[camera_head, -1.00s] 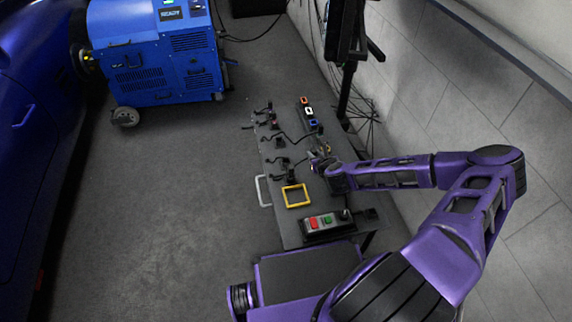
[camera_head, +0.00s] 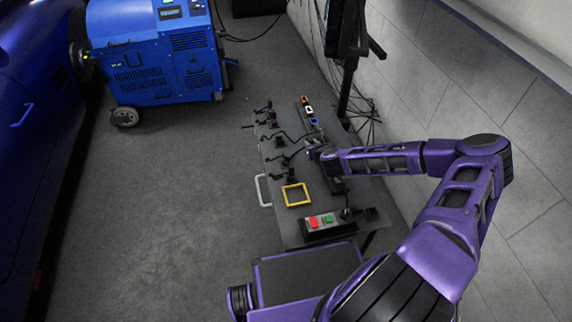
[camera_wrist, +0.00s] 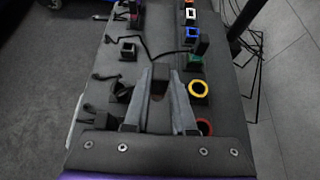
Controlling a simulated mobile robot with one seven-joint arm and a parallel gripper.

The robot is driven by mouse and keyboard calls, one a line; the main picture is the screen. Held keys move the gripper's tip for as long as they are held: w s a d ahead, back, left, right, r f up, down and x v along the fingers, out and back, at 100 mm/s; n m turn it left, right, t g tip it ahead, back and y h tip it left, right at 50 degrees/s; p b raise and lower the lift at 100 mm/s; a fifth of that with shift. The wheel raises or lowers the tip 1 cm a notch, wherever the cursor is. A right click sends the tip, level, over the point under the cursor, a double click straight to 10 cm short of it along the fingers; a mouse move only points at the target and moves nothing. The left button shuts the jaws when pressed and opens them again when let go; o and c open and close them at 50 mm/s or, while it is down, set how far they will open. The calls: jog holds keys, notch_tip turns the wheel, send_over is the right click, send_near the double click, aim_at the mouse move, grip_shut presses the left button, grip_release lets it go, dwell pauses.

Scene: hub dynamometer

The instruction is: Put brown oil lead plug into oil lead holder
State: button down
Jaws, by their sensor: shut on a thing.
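My gripper (camera_wrist: 161,76) is shut on a small dark brown plug (camera_wrist: 158,84), which shows between the fingers in the wrist view. In the head view my gripper (camera_head: 314,152) is over the middle of the grey bench. A black lead (camera_wrist: 143,45) runs near the fingertips. To the right is a row of ringed sockets: blue (camera_wrist: 192,34), green with a dark plug standing in it (camera_wrist: 196,61), yellow (camera_wrist: 198,88) and red (camera_wrist: 205,126). Left of the fingers are black holders (camera_wrist: 127,51). I cannot tell which is the oil lead holder.
The grey bench (camera_head: 285,225) carries a yellow square frame (camera_head: 296,195) and a box with red and green buttons (camera_head: 322,221). A dark stand (camera_head: 346,85) rises at its right edge. A blue machine (camera_head: 155,60) stands back left. The floor between is clear.

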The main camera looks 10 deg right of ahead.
jog(key=shift+w+b, duration=0.4)
jog(key=shift+w, duration=1.15)
jog(key=shift+a, duration=0.1)
jog(key=a, duration=0.7)
jog(key=shift+s+a, duration=0.2)
jog(key=shift+a, duration=0.15)
jog(key=shift+f, duration=0.1)
jog(key=shift+f+b, duration=0.65)
jog(key=shift+f, duration=1.2)
jog(key=shift+f, duration=0.15)
